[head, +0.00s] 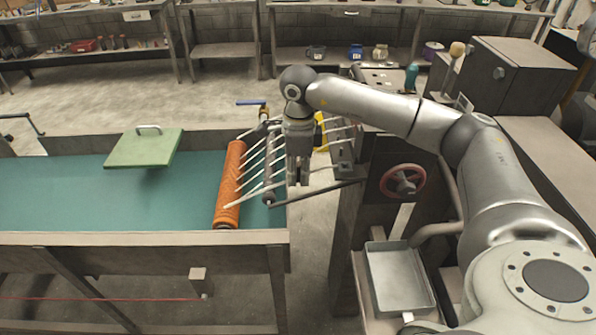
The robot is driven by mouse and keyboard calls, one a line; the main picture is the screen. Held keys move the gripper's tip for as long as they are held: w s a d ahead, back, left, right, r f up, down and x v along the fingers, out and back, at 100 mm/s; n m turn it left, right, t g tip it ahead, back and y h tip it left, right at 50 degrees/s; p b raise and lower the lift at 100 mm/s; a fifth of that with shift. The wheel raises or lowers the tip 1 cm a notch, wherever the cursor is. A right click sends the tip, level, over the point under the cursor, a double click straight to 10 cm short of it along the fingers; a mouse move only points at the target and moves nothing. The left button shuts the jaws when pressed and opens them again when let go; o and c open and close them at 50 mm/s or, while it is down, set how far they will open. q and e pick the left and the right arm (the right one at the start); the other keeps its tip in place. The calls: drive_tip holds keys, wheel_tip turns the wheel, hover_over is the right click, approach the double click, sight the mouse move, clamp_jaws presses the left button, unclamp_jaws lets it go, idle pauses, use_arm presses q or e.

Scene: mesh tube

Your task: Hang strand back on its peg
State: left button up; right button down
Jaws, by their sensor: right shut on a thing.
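Several pale strands (252,165) fan out from an orange mesh tube (229,185) that lies at the right end of the green-topped table. They run right toward a dark upright piece with pegs (343,155) on the machine. My right gripper (299,182) points down between the tube and the machine, at the near strands. It is shut on a strand; the grip itself is small and partly hidden by the fingers. The gripper and wrist hide part of the strands and pegs behind them. My left gripper is not in view.
A dark rod with a ball end (268,198) reaches out from the machine just below the gripper. A green board with a handle (145,148) is on the table. A red handwheel (403,182) and a grey tray (399,279) are to the right. Floor shows between table and machine.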

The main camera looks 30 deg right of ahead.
drive_tip(key=shift+f+b, duration=0.35)
drive_tip(key=shift+f, duration=0.15)
drive_tip(key=c, duration=1.3)
unclamp_jaws()
drive_tip(key=shift+o, duration=0.2)
